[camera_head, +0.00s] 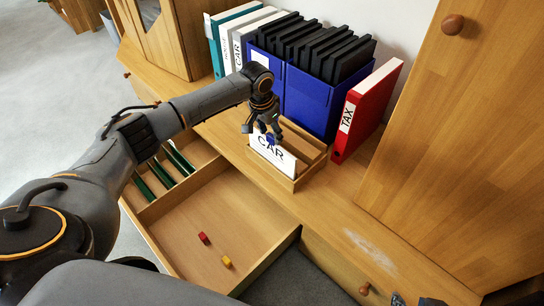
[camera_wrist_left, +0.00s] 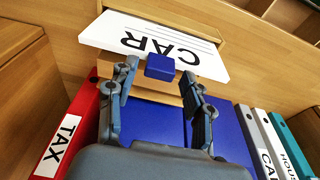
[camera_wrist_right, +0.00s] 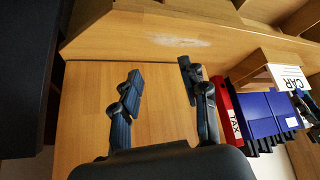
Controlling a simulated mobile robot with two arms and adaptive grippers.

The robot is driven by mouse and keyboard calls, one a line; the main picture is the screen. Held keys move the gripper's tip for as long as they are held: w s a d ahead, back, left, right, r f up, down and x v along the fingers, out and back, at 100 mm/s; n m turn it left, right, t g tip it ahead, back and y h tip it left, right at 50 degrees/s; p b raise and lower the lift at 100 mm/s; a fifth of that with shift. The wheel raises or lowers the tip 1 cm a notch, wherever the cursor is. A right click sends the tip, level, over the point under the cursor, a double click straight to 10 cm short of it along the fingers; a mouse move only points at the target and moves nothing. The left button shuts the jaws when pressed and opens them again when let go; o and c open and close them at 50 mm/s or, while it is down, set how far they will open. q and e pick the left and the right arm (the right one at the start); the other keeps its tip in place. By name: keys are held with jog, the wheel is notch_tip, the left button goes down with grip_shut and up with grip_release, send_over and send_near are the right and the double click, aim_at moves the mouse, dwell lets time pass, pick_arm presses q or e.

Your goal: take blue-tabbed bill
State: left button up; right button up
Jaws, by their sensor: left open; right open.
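The bill is a white card (camera_head: 268,153) marked CAR with a blue tab (camera_head: 271,138) on its upper edge. It stands in a small wooden tray (camera_head: 311,172) on the cabinet top. My left gripper (camera_head: 260,128) is open just above it. In the left wrist view the card (camera_wrist_left: 205,64) lies ahead, and the blue tab (camera_wrist_left: 160,67) is between the open fingers (camera_wrist_left: 158,74), with gaps to both sides. My right gripper (camera_wrist_right: 160,70) is open and empty over a wooden surface. The card also shows at the right wrist view's right edge (camera_wrist_right: 288,76).
Blue file boxes (camera_head: 308,100) with black folders stand behind the tray. A red TAX binder (camera_head: 372,103) is to their right. An open drawer (camera_head: 205,215) in front holds a red block (camera_head: 204,238), a yellow block (camera_head: 227,262) and green files (camera_head: 160,172). A wooden cabinet (camera_head: 460,130) stands at right.

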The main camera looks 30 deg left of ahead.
pick_arm(q)
grip_shut()
jog(key=shift+r, duration=0.1)
pick_arm(e)
jog(key=shift+s, duration=0.1)
pick_arm(q)
jog(key=shift+r+p, duration=1.45)
jog(key=shift+p, duration=0.35)
pick_arm(e)
jog(key=shift+s+d+f+g+h, duration=0.15)
jog(key=shift+s+d+g, duration=0.1)
jog(key=shift+s+g, duration=0.4)
jog(key=shift+s+d+f+g+h, duration=0.1)
jog(key=shift+s+d+f+g, duration=0.2)
jog(key=shift+s, duration=0.6)
jog(key=shift+s+d+f+g+h, duration=0.1)
jog(key=shift+s+d+g, duration=0.1)
jog(key=shift+s+g, duration=0.45)
jog(key=shift+s, duration=0.1)
